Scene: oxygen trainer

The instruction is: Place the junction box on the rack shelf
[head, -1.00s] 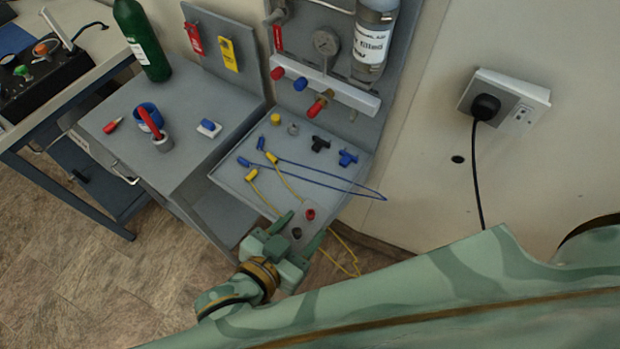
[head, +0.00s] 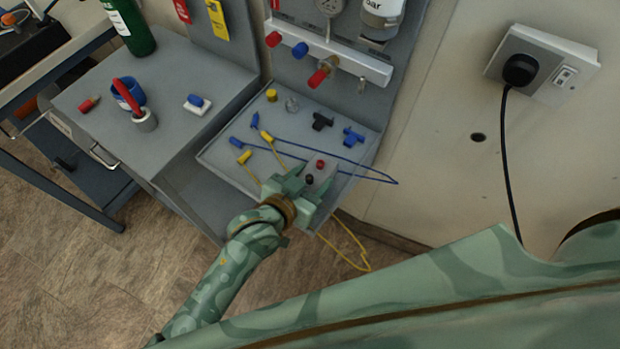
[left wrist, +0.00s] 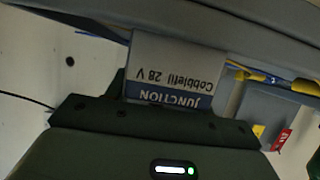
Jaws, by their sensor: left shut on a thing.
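My left gripper (head: 297,187) is shut on the junction box (head: 321,174), a small grey box with a red and a black socket on top. In the left wrist view the box's label reads JUNCTION (left wrist: 178,98) upside down, between the dark fingers. The rack shelf (head: 228,160) is a grey tray below the wall panel. The box shows over the shelf's front right part in the head view; I cannot tell whether it touches the shelf. My right gripper is not in view.
Blue and yellow leads (head: 340,159) lie on the shelf, and a yellow lead hangs below its front. A yellow cap (head: 271,95), a black fitting (head: 322,121) and a blue fitting (head: 353,137) sit farther back. A grey cabinet (head: 165,90) stands to the left.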

